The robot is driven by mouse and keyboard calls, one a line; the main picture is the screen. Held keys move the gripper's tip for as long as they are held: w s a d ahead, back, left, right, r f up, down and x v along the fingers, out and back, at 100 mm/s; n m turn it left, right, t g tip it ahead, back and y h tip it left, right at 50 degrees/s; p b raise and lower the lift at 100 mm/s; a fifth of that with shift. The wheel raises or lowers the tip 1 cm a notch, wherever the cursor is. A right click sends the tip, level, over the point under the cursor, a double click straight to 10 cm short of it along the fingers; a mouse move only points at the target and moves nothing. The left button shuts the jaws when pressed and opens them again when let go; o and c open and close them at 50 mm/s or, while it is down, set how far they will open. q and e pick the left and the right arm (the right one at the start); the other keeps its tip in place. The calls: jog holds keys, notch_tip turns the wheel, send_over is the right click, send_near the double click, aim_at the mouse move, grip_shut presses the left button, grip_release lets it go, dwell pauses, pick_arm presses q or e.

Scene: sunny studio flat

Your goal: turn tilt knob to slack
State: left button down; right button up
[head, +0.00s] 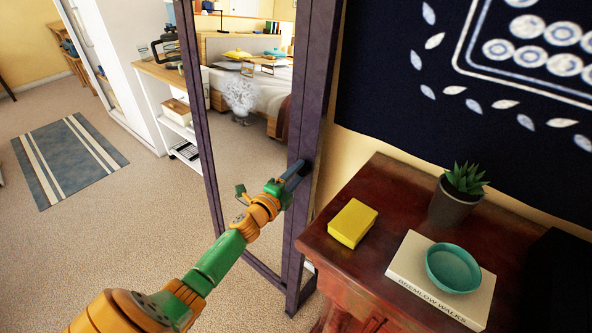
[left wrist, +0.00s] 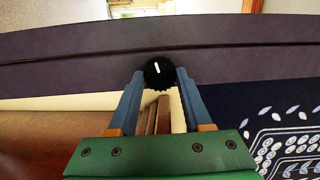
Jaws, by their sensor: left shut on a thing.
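The tilt knob (left wrist: 158,73) is a small black ribbed dial with a white pointer mark, on the side of the dark purple frame (left wrist: 230,62) of a tall standing mirror. In the left wrist view the mark points nearly straight up in the picture, leaning slightly left. My left gripper (head: 302,170) reaches the right upright of that frame (head: 297,228) in the head view. Its two blue-grey fingers are shut on the knob, one on each side. In the head view the fingers and the upright mostly hide the knob. My right gripper is in neither view.
A dark red-brown cabinet (head: 345,255) stands close right of the mirror. On it are a yellow box (head: 352,223), a potted succulent (head: 455,200), and a book (head: 420,280) under a teal bowl (head: 453,268). Carpet (head: 125,235) lies open at left.

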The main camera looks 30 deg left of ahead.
pick_arm(q)
jog(key=shift+r+n+p, duration=0.15)
jog(key=shift+n+p, duration=0.5)
jog(key=shift+n, duration=0.85)
jog(key=shift+c, duration=1.6)
grip_release()
jog(key=shift+w, duration=0.1)
jog(key=s, duration=0.7)
jog(key=shift+d+r, duration=0.2)
jog(key=shift+d, duration=0.05)
